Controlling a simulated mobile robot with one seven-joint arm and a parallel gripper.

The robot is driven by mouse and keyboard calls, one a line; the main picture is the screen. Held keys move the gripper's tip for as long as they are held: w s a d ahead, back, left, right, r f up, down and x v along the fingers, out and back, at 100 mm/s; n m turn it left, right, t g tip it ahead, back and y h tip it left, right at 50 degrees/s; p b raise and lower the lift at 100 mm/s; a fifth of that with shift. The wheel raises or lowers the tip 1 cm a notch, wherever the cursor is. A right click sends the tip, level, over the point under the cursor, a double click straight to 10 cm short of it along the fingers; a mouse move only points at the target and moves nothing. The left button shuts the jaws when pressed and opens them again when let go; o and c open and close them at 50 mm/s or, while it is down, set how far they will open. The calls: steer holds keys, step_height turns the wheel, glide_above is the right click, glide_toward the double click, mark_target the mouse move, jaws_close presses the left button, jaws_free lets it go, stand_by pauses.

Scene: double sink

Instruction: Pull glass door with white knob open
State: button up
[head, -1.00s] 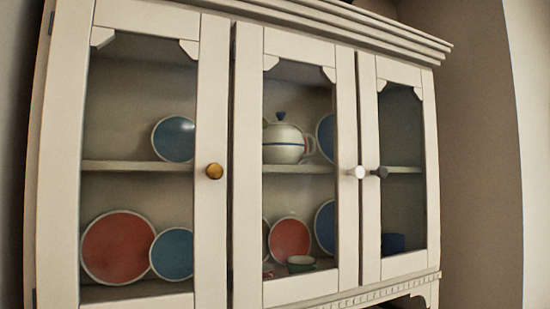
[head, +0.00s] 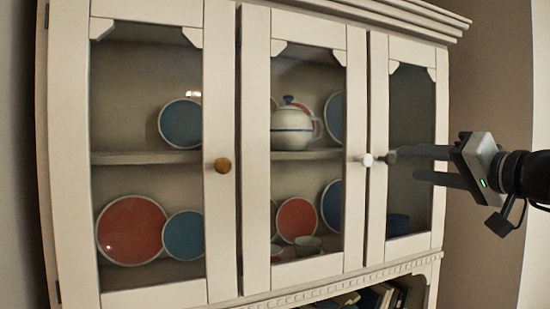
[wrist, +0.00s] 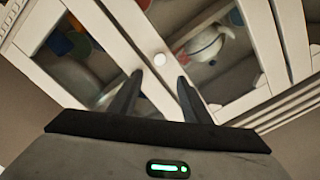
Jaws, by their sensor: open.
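The white knob (head: 366,160) sits on the right stile of the middle glass door (head: 257,225) of a cream cabinet. That door looks shut. My gripper (head: 405,164) comes in from the right, in front of the right glass door, with its fingers pointing left toward the knob. It is open and empty. In the wrist view the white knob (wrist: 160,59) shows just beyond the gap between my two fingertips (wrist: 160,77), roughly centred and apart from them.
A brass-coloured knob (head: 222,165) is on the left door, and a dark knob (head: 390,157) on the right door lies close to my upper fingertip. A teapot (head: 292,127) and several plates stand behind the glass. Books (head: 375,297) fill an open shelf below.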

mark_target(369, 160)
steer(key=p+x, duration=0.3)
steer(key=x, duration=1.2)
steer(key=shift+w+a+f, duration=0.1)
steer(key=shift+a, duration=0.05)
steer(key=shift+c, duration=0.5)
jaws_close()
